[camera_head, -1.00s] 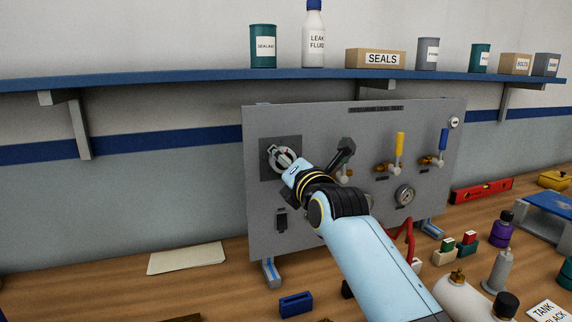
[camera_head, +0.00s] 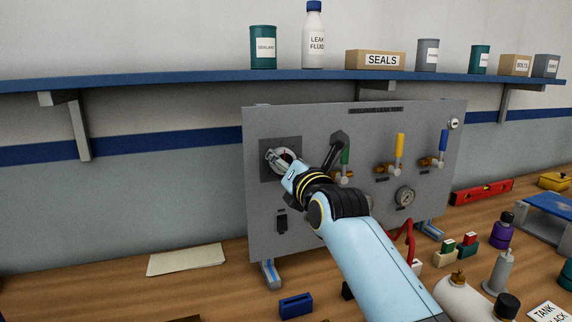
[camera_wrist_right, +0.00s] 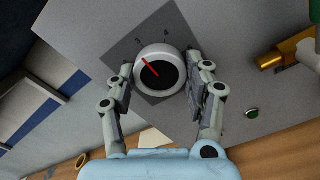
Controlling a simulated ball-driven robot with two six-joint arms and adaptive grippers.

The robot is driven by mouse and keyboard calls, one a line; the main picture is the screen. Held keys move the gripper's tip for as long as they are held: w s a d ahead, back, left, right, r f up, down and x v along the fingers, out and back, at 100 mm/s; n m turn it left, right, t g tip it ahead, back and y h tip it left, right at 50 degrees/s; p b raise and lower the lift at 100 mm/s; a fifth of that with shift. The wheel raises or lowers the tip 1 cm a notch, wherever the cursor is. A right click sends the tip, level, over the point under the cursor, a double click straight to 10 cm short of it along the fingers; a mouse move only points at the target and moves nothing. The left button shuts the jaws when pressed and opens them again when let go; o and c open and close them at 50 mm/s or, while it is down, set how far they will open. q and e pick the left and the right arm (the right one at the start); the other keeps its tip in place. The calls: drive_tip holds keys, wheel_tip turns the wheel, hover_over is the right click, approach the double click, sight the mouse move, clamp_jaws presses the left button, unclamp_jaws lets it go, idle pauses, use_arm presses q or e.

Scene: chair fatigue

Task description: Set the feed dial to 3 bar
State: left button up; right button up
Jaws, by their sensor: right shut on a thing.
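The feed dial is a round white knob (camera_wrist_right: 160,70) with a black face and a red pointer line. It sits on a dark square plate (camera_head: 296,145) on the grey panel (camera_head: 330,225). In the head view the gripper (camera_head: 281,160) partly hides the dial. My left gripper is not in view.
Valves with green (camera_head: 345,154), yellow (camera_head: 399,148) and blue (camera_head: 443,141) handles and a gauge (camera_head: 405,196) are right of the dial. A black switch (camera_head: 282,221) is below it. A blue shelf (camera_head: 210,82) with containers runs above. Tabletop left of the panel is mostly clear.

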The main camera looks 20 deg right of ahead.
drive_tip(key=o, duration=1.2)
drive_tip(key=shift+f, duration=0.1)
drive_tip(key=shift+s, duration=0.1)
drive_tip(key=s, duration=1.2)
drive_tip(key=shift+d, duration=0.2)
drive_tip(key=shift+w, duration=0.1)
